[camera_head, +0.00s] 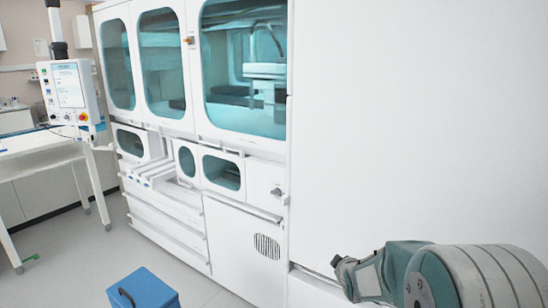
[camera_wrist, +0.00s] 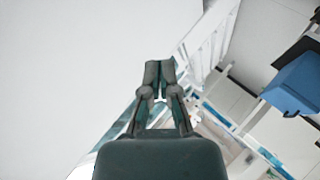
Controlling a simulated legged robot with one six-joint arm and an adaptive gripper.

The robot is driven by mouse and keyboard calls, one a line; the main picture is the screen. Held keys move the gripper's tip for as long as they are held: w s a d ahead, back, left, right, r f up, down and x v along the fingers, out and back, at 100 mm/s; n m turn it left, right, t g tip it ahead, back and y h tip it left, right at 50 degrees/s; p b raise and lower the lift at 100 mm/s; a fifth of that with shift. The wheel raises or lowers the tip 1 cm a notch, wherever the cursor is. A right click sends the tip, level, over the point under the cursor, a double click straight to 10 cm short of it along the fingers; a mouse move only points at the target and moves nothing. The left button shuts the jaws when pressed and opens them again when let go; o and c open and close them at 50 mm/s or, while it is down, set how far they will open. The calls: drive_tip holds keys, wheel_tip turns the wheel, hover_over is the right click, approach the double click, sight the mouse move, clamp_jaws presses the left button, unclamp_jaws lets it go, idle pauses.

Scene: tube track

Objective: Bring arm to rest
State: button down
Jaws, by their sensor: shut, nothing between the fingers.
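My gripper (camera_wrist: 158,68) shows in the middle of the wrist view with its two fingers together at the tips. It is shut and nothing shows between the fingers. In the head view my arm is at the lower right, in front of a plain white panel. The gripper's fingertips cannot be made out there.
A large white machine (camera_head: 235,222) with teal windows fills the middle and left. Its flat white side takes up the right. A blue box (camera_head: 143,291) with a dark handle is on the floor, also in the wrist view (camera_wrist: 300,82). A control panel (camera_head: 68,90) and white table (camera_head: 40,143) are at left. Floor between is clear.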

drive_tip(key=s+a+r+m+g, duration=0.1)
drive_tip(key=s+r+m+g, duration=0.1)
drive_tip(key=s, duration=0.9)
drive_tip(key=s+a+r+m+g, duration=0.1)
drive_tip(key=s+r+m, duration=0.4)
drive_tip(key=s, duration=0.7)
drive_tip(key=s+r+m+g, duration=0.3)
drive_tip(key=s+r, duration=0.1)
drive_tip(key=s, duration=0.8)
drive_tip(key=shift+s+a, duration=0.25)
drive_tip(key=shift+a, duration=0.15)
